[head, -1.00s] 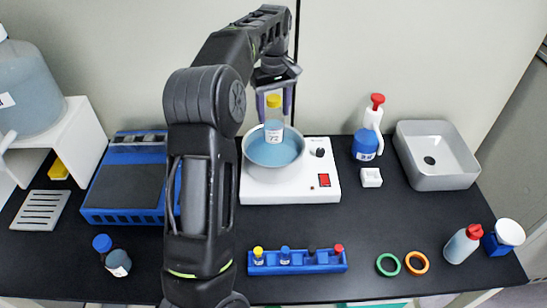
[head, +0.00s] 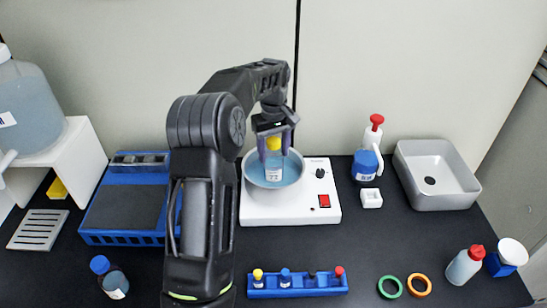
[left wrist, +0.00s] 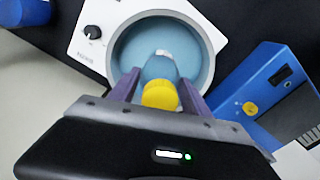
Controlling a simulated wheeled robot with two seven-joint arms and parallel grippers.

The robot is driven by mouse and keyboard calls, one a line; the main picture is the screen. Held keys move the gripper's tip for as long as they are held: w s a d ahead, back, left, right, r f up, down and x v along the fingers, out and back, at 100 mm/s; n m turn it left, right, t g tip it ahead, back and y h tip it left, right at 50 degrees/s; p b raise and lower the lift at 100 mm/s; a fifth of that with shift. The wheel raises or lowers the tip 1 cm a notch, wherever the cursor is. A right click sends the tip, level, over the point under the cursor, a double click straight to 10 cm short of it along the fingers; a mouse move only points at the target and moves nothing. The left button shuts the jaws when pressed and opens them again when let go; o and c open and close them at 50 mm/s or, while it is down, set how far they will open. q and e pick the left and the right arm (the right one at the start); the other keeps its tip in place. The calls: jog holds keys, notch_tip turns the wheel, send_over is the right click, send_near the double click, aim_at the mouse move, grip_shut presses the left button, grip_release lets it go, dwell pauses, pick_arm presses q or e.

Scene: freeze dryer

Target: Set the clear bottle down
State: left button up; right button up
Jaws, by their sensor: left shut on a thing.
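The clear bottle (head: 273,172) has a yellow cap and a white label. My left gripper (head: 274,141) is shut on it near the cap and holds it upright. The bottle's lower part is inside the round metal bath (head: 251,181), in or just over the blue liquid. I cannot tell whether it touches the bath floor. In the left wrist view the yellow cap (left wrist: 160,95) sits between the fingers of my left gripper (left wrist: 155,92), with the bath (left wrist: 207,42) around the bottle. My right gripper does not show.
The bath sits on a white heater (head: 290,212) with a knob and red switch. A blue device (head: 122,205) stands left, a spray bottle (head: 367,160) and grey sink (head: 440,190) right. A blue rack (head: 298,285) of small capped items is in front. Bare counter shows between them.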

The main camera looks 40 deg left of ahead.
aim_at(274, 159)
pick_arm(q)
notch_tip(274, 159, down, 2)
jog(key=shift+f, duration=0.35)
jog(key=shift+f, duration=0.2)
jog(key=o, duration=1.5)
jog(key=shift+r, duration=0.15)
